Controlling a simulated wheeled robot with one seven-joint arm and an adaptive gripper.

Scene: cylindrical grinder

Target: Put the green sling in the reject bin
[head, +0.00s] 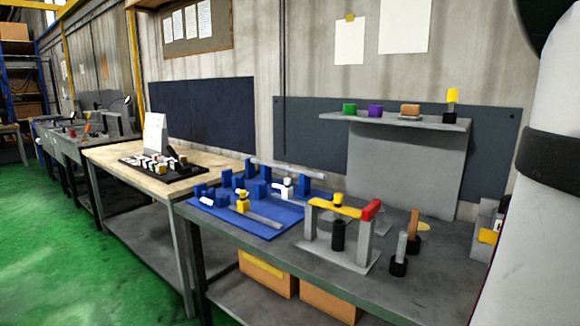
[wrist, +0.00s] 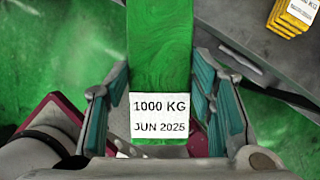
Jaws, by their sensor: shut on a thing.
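The green sling (wrist: 160,50) is a flat green strap running up the middle of the wrist view. Its white tag (wrist: 160,118) reads 1000 KG, JUN 2025. My gripper (wrist: 160,95) has its teal-padded fingers on both sides of the strap and is shut on it. The sling and my gripper do not show in the head view. No bin can be clearly identified; a dark red edge (wrist: 55,103) shows partly behind my gripper in the wrist view, and I cannot tell what it belongs to.
In the wrist view, a yellow folded item (wrist: 292,17) with a KG label lies on a grey surface (wrist: 240,28). In the head view, a grey bench (head: 290,262) holds blue fixtures and a small stand. A wooden-topped table (head: 110,156) stands to its left. Green floor is open at left.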

